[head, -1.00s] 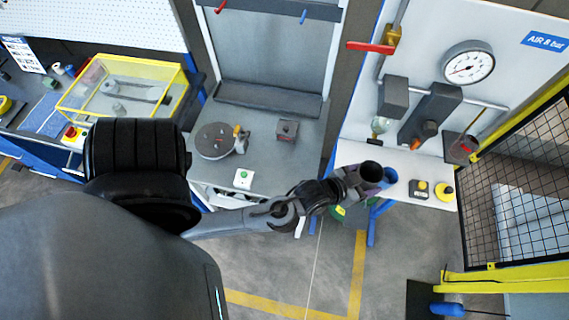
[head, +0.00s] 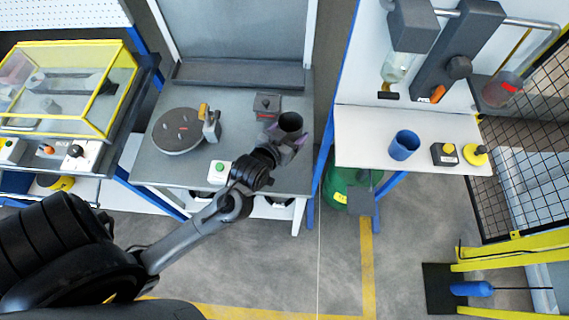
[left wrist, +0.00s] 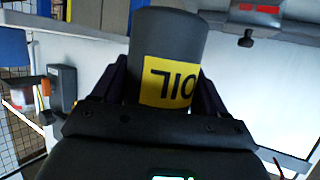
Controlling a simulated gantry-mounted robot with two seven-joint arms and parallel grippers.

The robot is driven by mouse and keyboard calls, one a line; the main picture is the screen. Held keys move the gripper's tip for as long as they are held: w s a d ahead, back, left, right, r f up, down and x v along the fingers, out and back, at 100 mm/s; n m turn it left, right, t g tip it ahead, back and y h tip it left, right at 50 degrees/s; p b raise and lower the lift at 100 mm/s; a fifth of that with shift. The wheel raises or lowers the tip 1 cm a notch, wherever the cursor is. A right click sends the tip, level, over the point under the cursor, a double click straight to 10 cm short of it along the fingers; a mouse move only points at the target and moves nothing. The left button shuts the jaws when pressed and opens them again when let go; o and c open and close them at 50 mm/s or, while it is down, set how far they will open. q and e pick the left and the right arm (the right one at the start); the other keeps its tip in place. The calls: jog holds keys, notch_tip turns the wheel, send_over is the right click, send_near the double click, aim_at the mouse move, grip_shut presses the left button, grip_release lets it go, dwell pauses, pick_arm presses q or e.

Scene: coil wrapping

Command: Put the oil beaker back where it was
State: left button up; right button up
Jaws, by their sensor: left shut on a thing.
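The dark grey oil beaker (left wrist: 168,45) bears a yellow label with upside-down black "OIL" lettering in the left wrist view. In the head view its dark open mouth (head: 290,122) faces up toward the camera. My left gripper (head: 288,140) is shut around it, with a finger on either side. In the head view it appears over the right front part of the grey bench (head: 225,155). I cannot tell the height of the beaker above the bench. My right gripper is not in view.
A round plate (head: 178,131) and a small grey block (head: 267,104) are on the grey bench, with a green button box (head: 219,171) at its front. Right of the gap, a white bench (head: 368,155) holds a blue cup (head: 404,146), button boxes and apparatus.

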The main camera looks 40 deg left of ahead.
pick_arm(q)
jog(key=shift+f, duration=0.5)
notch_tip(320, 180, down, 7)
jog(key=shift+r+b, duration=0.15)
jog(key=shift+b, duration=0.75)
jog(key=shift+f, duration=1.6)
jog(key=o, duration=1.3)
jog(key=shift+f, duration=0.2)
jog(key=shift+c, duration=0.2)
jog(key=shift+r, duration=0.15)
